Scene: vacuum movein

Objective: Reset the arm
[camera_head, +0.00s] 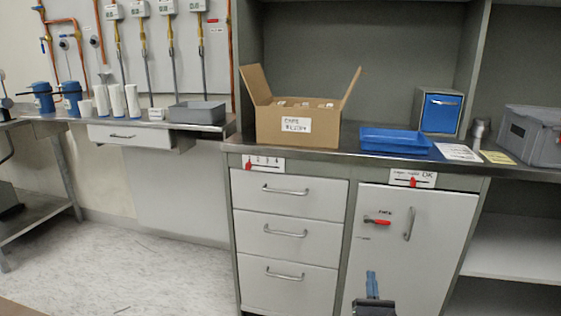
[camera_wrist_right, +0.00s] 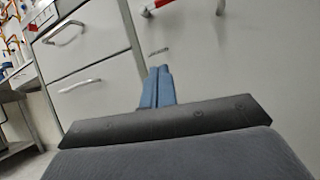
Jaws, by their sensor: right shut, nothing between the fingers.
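My right gripper (camera_head: 371,284) shows at the bottom of the head view, in front of the white cabinet door (camera_head: 440,225). Its two blue fingers lie together with nothing between them. In the right wrist view the shut fingers (camera_wrist_right: 157,88) point at the lower part of the door, and the gripper appears clear of the handles. My left gripper is in neither view.
An open cardboard box (camera_head: 270,127), a blue tray (camera_head: 395,140) and a grey crate (camera_head: 530,138) stand on the counter. The door has a grey handle (camera_head: 410,224) and a red latch (camera_head: 377,221). Drawers (camera_head: 288,215) are to its left. The floor (camera_head: 120,270) at left is clear.

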